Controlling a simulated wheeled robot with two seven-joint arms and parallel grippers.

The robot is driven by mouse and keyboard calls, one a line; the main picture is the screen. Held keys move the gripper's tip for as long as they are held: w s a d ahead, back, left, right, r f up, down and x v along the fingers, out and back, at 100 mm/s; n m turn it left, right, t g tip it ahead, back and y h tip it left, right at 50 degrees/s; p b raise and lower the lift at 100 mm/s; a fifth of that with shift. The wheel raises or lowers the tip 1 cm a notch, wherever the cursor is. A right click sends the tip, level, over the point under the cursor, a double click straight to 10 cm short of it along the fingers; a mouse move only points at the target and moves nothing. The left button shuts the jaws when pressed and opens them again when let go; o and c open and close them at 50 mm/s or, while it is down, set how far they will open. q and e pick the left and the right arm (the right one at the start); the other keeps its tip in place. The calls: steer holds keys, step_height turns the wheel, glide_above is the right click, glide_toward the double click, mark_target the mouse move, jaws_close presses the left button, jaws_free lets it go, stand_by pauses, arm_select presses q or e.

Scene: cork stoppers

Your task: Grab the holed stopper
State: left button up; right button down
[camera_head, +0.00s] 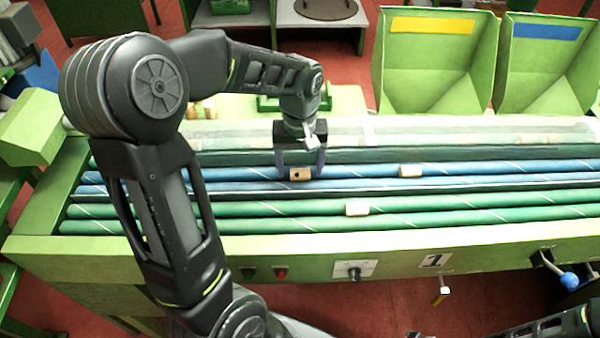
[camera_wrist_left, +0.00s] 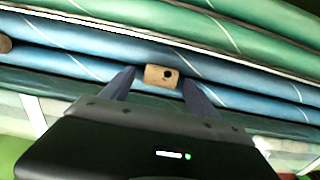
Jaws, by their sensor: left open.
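The holed stopper (camera_head: 300,174) is a tan cork cylinder with a dark hole, lying on the blue rollers (camera_head: 350,168). It also shows in the left wrist view (camera_wrist_left: 161,77), with its hole toward the right end. My left gripper (camera_head: 301,172) is open, with one finger on each side of the stopper. In the left wrist view its fingertips (camera_wrist_left: 155,80) flank the stopper with a visible gap on both sides. My right gripper is not seen; only a dark piece of an arm shows at the bottom right.
Another cork (camera_head: 410,170) lies on the blue rollers to the right, and one (camera_head: 357,208) lies on the green rollers (camera_head: 450,203). Two green bins, with a yellow label (camera_head: 442,26) and a blue label (camera_head: 547,31), stand behind at the right. A clear cover (camera_head: 430,130) runs behind the rollers.

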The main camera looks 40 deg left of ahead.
mark_target(300, 169)
arm_select(q)
steer(key=c, duration=1.4)
step_height(300, 169, up, 10)
stand_by(0.8)
